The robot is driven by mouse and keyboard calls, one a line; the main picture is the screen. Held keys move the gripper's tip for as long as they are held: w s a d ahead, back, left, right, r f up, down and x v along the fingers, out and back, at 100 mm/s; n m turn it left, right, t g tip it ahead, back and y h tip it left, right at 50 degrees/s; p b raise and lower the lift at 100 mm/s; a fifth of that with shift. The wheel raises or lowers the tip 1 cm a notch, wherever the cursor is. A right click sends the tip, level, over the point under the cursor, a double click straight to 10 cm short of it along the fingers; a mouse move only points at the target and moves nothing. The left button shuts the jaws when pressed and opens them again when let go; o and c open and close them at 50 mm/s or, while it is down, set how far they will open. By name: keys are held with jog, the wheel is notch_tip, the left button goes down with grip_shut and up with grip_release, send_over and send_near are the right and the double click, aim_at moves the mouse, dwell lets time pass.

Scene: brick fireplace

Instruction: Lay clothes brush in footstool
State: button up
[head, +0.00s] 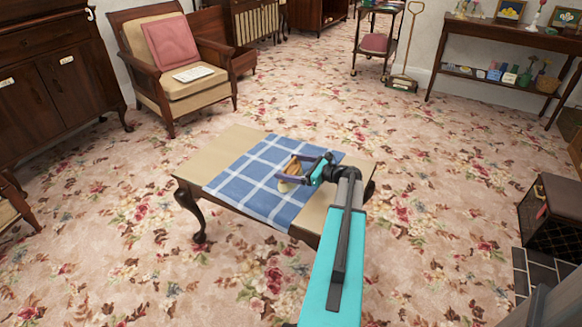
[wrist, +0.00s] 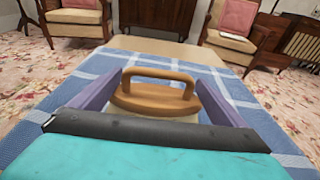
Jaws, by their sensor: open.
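The clothes brush (wrist: 153,101), with a tan wooden back, an arched handle and a pale lower part, rests on the blue checked cloth on the low table. In the head view the brush (head: 293,167) is partly hidden by my gripper. My gripper (head: 288,172) is open, its two purple fingers standing on either side of the brush; the wrist view shows visible gaps beside the handle. The brush's lower front is hidden behind my gripper's dark bar. A dark box with woven-looking sides (head: 548,234) stands on the floor at right; I cannot tell whether it is the footstool.
The low table (head: 238,147) has curved dark legs and a blue checked cloth (head: 250,178). A cushioned armchair (head: 172,87) stands behind left, a dark cabinet (head: 60,80) at far left. Dark slate-like tiles (head: 535,275) lie at lower right. Open carpet lies between table and box.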

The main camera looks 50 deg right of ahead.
jog(key=shift+f, duration=0.4)
jog(key=shift+r, duration=0.2)
jog(key=shift+s+r, duration=0.1)
jog(key=shift+r, duration=0.2)
jog(key=p+v, duration=0.1)
jog(key=v, duration=0.5)
jog(key=p+v, duration=0.1)
jog(key=v, duration=0.4)
jog(key=shift+s+d+r, duration=0.15)
jog(key=shift+s+r, duration=0.15)
jog(key=shift+s, duration=0.05)
